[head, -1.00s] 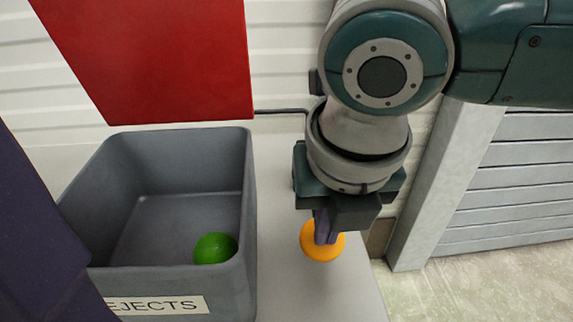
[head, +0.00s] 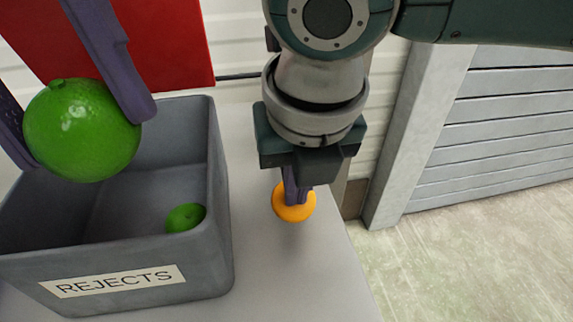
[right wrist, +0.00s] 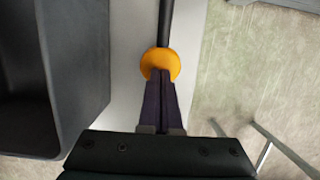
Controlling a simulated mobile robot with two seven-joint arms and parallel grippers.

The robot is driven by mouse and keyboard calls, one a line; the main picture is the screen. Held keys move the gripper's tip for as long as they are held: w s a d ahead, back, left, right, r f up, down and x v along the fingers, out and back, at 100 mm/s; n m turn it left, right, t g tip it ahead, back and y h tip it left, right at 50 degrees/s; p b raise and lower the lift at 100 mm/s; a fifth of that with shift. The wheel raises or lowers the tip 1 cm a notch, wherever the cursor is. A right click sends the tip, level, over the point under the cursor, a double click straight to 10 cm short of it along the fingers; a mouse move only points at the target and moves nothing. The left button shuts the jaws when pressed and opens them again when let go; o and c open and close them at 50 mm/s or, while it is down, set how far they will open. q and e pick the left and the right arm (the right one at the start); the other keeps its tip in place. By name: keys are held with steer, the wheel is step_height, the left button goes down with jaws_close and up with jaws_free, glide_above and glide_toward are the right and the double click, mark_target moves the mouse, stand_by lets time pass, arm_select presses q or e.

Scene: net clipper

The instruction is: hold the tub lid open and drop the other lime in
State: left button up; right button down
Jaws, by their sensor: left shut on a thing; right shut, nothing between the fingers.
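My left gripper (head: 82,133) is shut on a large-looking green lime (head: 84,152), held above the left part of the grey tub (head: 222,190), close to the head camera. The tub's red lid (head: 178,45) stands raised behind it. Another green lime (head: 186,218) lies on the tub floor near the front right. My right gripper (head: 297,193) is shut and empty, its fingertips at an orange knob (head: 294,209). In the right wrist view, the shut fingers (right wrist: 160,76) meet the near side of the knob (right wrist: 160,59); firm contact is hard to judge.
A dark rod (head: 240,76) runs right from the lid's edge; a dark bar (right wrist: 166,22) reaches the knob in the right wrist view. The tub's front has a REJECTS label (head: 115,281). The pale table (head: 285,270) is clear right of the tub. A grey shutter (head: 490,130) stands beyond.

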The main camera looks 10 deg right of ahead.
arm_select(q)
steer(key=w, duration=0.7)
arm_select(e)
steer(key=shift+s+a, duration=0.1)
steer(key=shift+s, duration=0.1)
arm_select(q)
steer(key=f, duration=1.3)
steer(key=shift+w, duration=0.3)
arm_select(e)
steer(key=shift+w, duration=0.2)
arm_select(q)
steer(key=o, duration=1.4)
steer(key=shift+a, duration=0.1)
steer(key=shift+o, duration=0.2)
steer(key=shift+r, duration=0.1)
steer(key=shift+c, duration=0.3)
steer(key=shift+o, duration=0.3)
steer(key=shift+r, duration=0.1)
